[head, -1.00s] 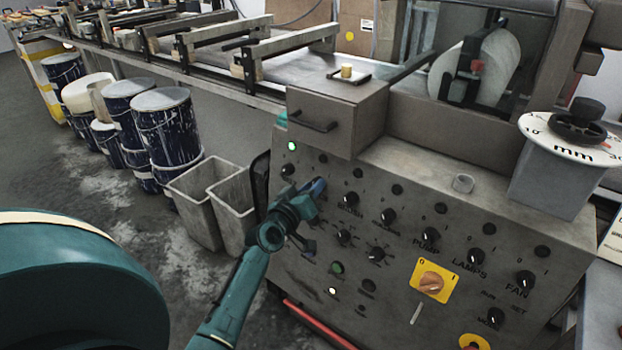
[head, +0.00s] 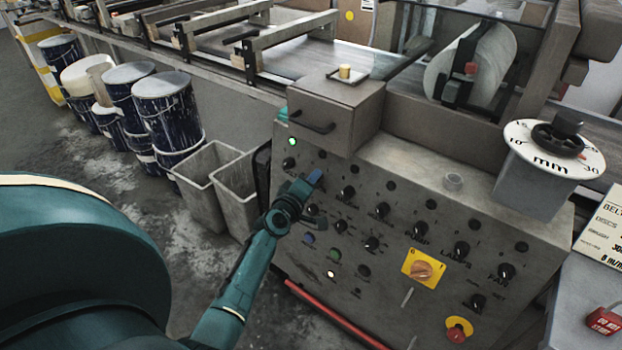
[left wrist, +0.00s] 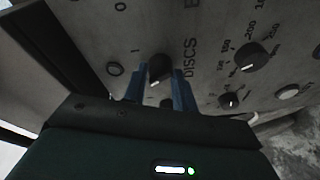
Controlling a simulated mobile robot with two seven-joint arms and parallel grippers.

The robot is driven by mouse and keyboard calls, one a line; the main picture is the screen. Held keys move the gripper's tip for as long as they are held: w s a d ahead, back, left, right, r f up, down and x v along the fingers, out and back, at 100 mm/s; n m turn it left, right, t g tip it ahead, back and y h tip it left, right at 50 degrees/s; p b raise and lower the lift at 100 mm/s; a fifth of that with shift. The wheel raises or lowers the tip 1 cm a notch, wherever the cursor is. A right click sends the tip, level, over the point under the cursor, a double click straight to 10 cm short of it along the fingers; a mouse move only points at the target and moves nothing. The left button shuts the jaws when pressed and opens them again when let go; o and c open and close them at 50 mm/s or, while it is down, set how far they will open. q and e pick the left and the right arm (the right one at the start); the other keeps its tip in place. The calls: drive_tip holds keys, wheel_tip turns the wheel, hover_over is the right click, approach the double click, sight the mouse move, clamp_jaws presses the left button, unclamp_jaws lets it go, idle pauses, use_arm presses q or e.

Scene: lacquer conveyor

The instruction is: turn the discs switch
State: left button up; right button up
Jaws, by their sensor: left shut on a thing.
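The discs switch (left wrist: 160,66) is a black knob on the grey control panel (head: 445,290), beside the printed word DISCS in the left wrist view. The blue fingers of my left gripper (head: 313,181) stand on both sides of it and are shut on it; the gripper also shows in the left wrist view (left wrist: 160,76). A white mark shows on the knob's lower side there. In the head view my gripper hides the switch. My right gripper is not in view.
Similar black knobs, such as the FAN knob (head: 505,271), sit in rows on the panel. A yellow plate with an orange switch (head: 422,270) and a red stop button (head: 457,334) are lower right. Grey bins (head: 208,185) stand left of the panel.

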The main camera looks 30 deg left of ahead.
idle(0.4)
use_arm(q)
drive_tip(key=o, duration=1)
drive_tip(key=shift+c, duration=0.2)
drive_tip(key=p+v, duration=0.1)
drive_tip(key=v, duration=1.2)
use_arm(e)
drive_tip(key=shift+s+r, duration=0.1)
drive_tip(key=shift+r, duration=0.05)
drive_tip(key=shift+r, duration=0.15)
use_arm(q)
drive_tip(key=s+d+f+m+g+h+p, duration=0.1)
drive_tip(key=s+d+m+g+h+p, duration=0.1)
drive_tip(key=s+d+m, duration=0.5)
drive_tip(key=s+d+f+m+g+h+p, duration=0.1)
drive_tip(key=s+d+m+g+h+p, duration=0.2)
drive_tip(key=s+d+m, duration=0.4)
drive_tip(key=d+m+p, duration=0.1)
drive_tip(key=d+m, duration=0.2)
drive_tip(key=d, duration=0.2)
drive_tip(key=shift+s+m, duration=0.35)
drive_tip(key=shift+m, duration=0.05)
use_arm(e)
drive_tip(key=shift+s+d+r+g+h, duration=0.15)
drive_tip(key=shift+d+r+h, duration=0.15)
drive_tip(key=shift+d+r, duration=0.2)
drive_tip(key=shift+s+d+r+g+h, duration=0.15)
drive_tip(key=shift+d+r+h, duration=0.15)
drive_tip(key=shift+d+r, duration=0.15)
